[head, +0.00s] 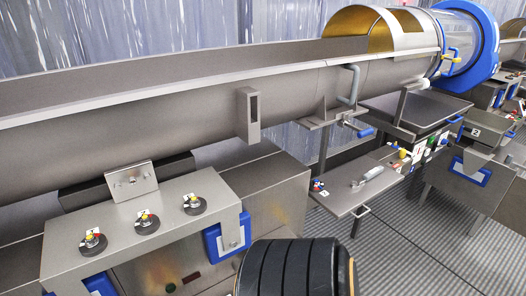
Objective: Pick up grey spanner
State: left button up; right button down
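A grey tool-like piece, which looks like the grey spanner (367,179), lies on the small metal shelf (338,200) right of centre in the head view. It is small in the picture, and its exact shape is hard to tell. No gripper shows near it. Neither my left nor my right gripper is in view.
A long metal trough (190,105) runs above the shelf to a clear drum with a blue rim (482,40). A grey bent handle (350,85) is on the trough's side. Small coloured parts (317,186) sit at the shelf's left end. A metal control box (150,205) with yellow knobs stands at left.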

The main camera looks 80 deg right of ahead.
aim_at(374, 172)
jog(key=z, duration=3.3)
jog(key=u, duration=0.75)
jog(key=i+l+u, duration=0.1)
jog(key=l+u, duration=0.85)
jog(key=l, duration=0.25)
jog(key=k+l+u, duration=0.1)
jog(key=l+u, duration=0.4)
jog(key=l, duration=0.1)
